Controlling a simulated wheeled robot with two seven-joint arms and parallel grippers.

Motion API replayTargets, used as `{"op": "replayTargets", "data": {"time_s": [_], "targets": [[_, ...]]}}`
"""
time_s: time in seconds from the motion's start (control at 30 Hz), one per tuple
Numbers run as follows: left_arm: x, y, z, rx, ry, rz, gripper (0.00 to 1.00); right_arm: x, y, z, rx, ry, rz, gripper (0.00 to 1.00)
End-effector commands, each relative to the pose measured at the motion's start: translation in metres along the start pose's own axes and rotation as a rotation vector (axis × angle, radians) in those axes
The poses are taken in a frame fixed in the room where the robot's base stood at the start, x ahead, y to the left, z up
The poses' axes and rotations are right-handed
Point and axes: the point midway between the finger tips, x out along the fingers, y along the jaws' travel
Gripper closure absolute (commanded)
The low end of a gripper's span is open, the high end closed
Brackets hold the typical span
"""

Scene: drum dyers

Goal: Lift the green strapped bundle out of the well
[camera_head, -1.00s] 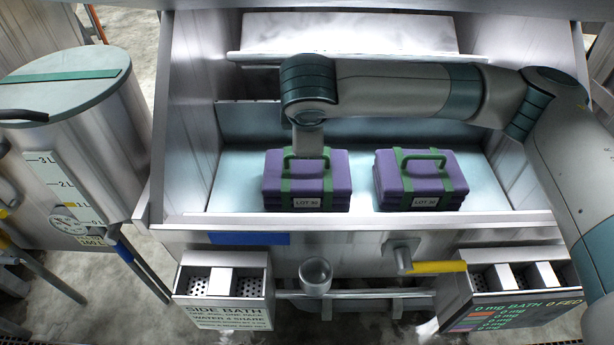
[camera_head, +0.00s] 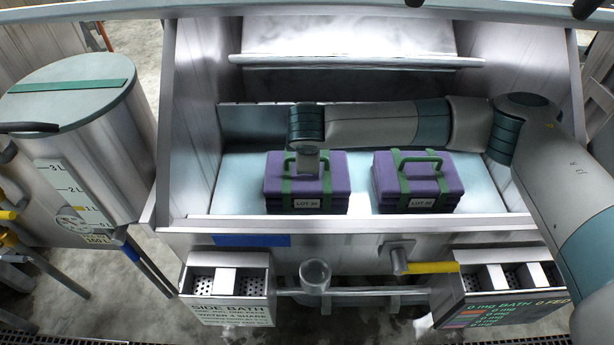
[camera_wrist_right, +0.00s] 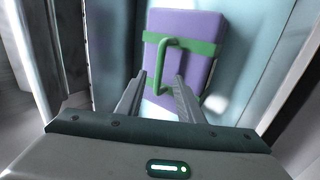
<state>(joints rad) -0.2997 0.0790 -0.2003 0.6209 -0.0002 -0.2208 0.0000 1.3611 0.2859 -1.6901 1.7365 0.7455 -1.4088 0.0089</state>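Two purple bundles with green straps and green top handles rest on the pale floor of the metal well (camera_head: 245,195): a left bundle (camera_head: 335,187) and a right bundle (camera_head: 420,188). My right arm reaches across from the right. My right gripper (camera_head: 309,170) points down at the left bundle's handle (camera_head: 289,166). In the right wrist view, my right gripper (camera_wrist_right: 160,85) is open, its two fingers apart with part of the green handle (camera_wrist_right: 168,62) between them; the bundle (camera_wrist_right: 190,28) lies beyond. Contact cannot be told. My left gripper is not in view.
The well's front rim (camera_head: 350,222) and side walls enclose the bundles. A yellow-handled valve (camera_head: 430,267) sticks out in front. A side bath box (camera_head: 228,290) and a right box (camera_head: 500,290) hang below. A lidded drum (camera_head: 90,150) stands left.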

Motion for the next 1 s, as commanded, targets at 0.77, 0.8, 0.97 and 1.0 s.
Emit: {"op": "replayTargets", "data": {"time_s": [0.77, 0.8, 0.97, 1.0], "targets": [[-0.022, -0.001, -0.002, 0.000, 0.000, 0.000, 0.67, 0.028, 0.002, -0.009, -0.001, -0.001, -0.001, 0.66], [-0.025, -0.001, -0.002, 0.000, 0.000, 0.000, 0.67, 0.032, 0.003, -0.010, -0.001, -0.001, 0.000, 0.66], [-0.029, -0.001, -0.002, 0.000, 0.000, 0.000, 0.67, 0.050, 0.002, -0.009, 0.001, -0.001, -0.001, 0.66], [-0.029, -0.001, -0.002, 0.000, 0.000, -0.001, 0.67, 0.052, 0.001, -0.009, 0.000, -0.001, -0.001, 0.66]]}}
